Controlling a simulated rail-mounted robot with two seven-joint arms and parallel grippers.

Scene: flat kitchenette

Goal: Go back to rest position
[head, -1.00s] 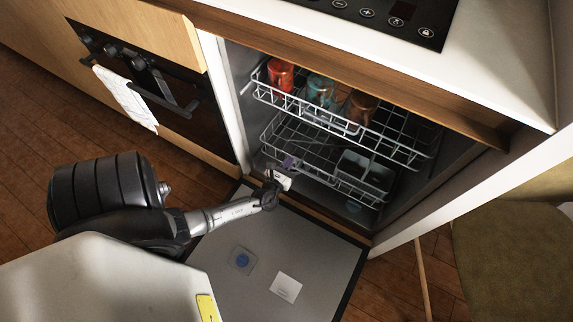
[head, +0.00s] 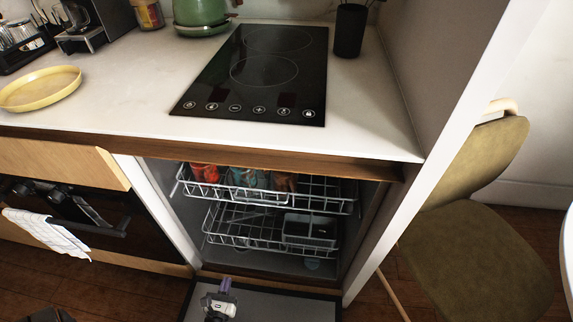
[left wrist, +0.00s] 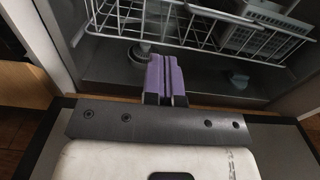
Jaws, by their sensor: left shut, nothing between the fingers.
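My left gripper (head: 226,286) is low over the open dishwasher door (head: 272,304), at the bottom of the head view. In the left wrist view its purple fingers (left wrist: 165,76) are together with nothing between them, pointing toward the dishwasher interior. The lower rack (head: 245,240) stands beyond the fingertips. It also shows in the left wrist view (left wrist: 205,22). My right gripper is not in view.
The upper rack (head: 325,190) holds red, teal and brown mugs. A grey basket (head: 310,232) sits in the lower rack. A towel (head: 45,230) hangs on the oven at left. A chair (head: 480,235) stands at right. A yellow plate (head: 40,90) lies on the counter.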

